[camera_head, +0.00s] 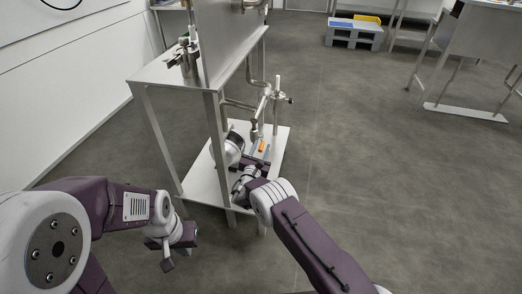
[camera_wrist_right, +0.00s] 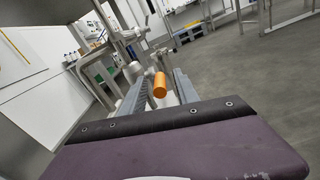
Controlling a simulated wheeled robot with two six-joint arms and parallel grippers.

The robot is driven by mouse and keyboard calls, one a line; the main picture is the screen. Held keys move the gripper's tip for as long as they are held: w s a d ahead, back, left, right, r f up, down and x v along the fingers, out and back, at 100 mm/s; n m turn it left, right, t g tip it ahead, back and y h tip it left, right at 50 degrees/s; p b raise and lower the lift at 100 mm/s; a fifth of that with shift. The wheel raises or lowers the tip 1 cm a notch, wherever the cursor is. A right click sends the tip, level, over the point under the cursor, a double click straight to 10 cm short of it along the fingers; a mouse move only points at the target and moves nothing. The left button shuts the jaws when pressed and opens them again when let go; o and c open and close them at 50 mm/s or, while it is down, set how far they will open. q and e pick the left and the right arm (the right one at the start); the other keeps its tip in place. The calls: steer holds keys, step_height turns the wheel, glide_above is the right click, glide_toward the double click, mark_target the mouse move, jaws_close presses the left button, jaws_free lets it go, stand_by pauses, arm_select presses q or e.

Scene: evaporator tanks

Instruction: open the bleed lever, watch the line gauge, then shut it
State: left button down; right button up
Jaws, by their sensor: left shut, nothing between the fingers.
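The orange grip of the bleed lever (camera_head: 262,146) shows low on the pipework in the head view. In the right wrist view the orange grip (camera_wrist_right: 160,85) lies between the two fingers, with a gap visible on each side. My right gripper (camera_head: 258,158) is open at the lever; contact with the grip cannot be made out. My left gripper (camera_head: 167,254) is shut and empty, away from the lever at the lower left. A round pale part (camera_head: 233,149) sits beside the pipes; I cannot tell whether it is the line gauge. No gauge reading is legible.
A steel frame (camera_head: 215,135) with an upright panel (camera_head: 228,40) and a lower shelf (camera_head: 203,178) surrounds the pipes. A vertical pipe (camera_head: 276,105) stands just beyond the lever. A grey pallet (camera_head: 354,34) stands far back. The floor (camera_head: 380,180) to the right is clear.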

jaws_close()
steer(key=shift+f, duration=0.1)
stand_by(1.2)
